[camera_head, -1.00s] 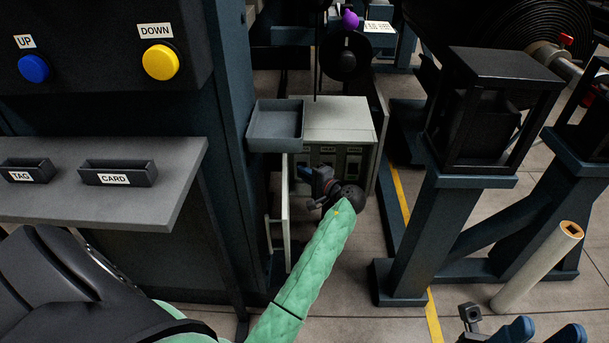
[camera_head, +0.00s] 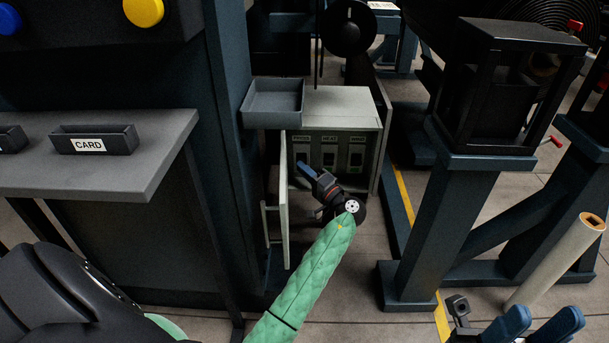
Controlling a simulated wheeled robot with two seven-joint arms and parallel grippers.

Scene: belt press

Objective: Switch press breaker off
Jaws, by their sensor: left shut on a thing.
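A pale grey breaker cabinet (camera_head: 345,103) stands low in the middle, its door (camera_head: 283,205) swung open on the left. Inside is a row of breakers with small labels, too small to read surely; the middle breaker (camera_head: 329,156) and right breaker (camera_head: 355,158) are visible. My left gripper (camera_head: 304,169) reaches in from below and is shut at the left breaker (camera_head: 302,151). Its fingers cover that breaker's lower part, so the lever and its position are hidden. My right gripper (camera_head: 532,322) is at the bottom right, blue fingers apart, empty and away from the cabinet.
A grey tray (camera_head: 273,100) sits at the cabinet's upper left. A shelf (camera_head: 120,185) with a CARD holder (camera_head: 93,140) is at left. A dark machine frame (camera_head: 425,240) and a leaning pale roll (camera_head: 560,258) stand at right. Floor shows between cabinet and frame.

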